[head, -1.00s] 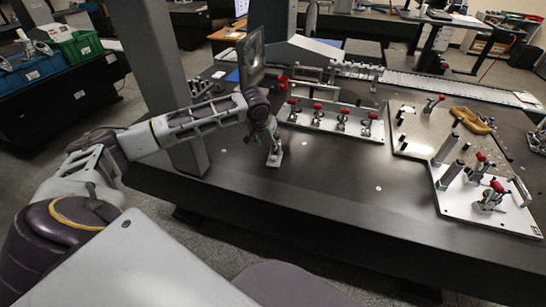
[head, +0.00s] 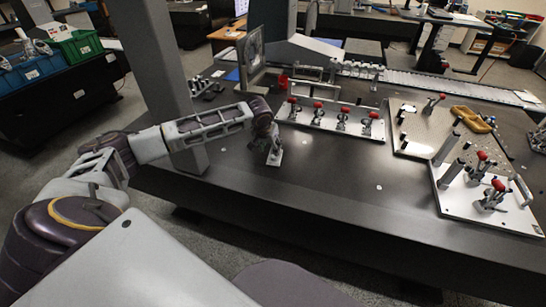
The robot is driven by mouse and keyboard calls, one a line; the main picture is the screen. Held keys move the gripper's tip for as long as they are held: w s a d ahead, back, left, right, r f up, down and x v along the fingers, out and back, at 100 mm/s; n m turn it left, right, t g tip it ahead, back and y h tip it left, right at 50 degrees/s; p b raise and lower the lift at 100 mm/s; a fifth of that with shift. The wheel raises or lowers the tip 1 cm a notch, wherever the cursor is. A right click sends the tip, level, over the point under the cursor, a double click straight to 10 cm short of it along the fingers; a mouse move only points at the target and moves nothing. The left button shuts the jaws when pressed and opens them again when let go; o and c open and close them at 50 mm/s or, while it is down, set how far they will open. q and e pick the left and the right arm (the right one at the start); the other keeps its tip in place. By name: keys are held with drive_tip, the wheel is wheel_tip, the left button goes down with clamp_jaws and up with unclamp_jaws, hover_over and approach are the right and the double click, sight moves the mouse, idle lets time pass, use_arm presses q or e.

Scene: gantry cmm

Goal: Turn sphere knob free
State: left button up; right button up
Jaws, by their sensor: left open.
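My left gripper (head: 268,139) is over the dark table top (head: 320,190), just right of the grey column. It points down at a small fixture with a pale base (head: 274,158), and overlaps its upper part in the picture. I cannot tell whether the fingers touch it. A sphere knob cannot be made out; it may be hidden behind the gripper or too small to see. The left gripper is open. My right gripper is not in view.
A plate of red-tipped clamps (head: 330,118) lies just behind and right of the gripper. A perforated plate (head: 420,130) and a white clamp plate (head: 470,205) are at the right. The grey column (head: 155,70) stands close to my left forearm. The front middle of the table is clear.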

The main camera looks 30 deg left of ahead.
sight(273, 157)
use_arm(q)
drive_tip(key=b+x, duration=0.1)
drive_tip(key=x, duration=0.7)
drive_tip(key=shift+f, duration=0.3)
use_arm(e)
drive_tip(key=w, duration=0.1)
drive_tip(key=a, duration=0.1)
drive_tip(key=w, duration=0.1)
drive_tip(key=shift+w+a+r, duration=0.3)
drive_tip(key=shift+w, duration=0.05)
use_arm(q)
drive_tip(key=shift+c, duration=0.4)
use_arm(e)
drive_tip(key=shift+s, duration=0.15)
use_arm(q)
clamp_jaws()
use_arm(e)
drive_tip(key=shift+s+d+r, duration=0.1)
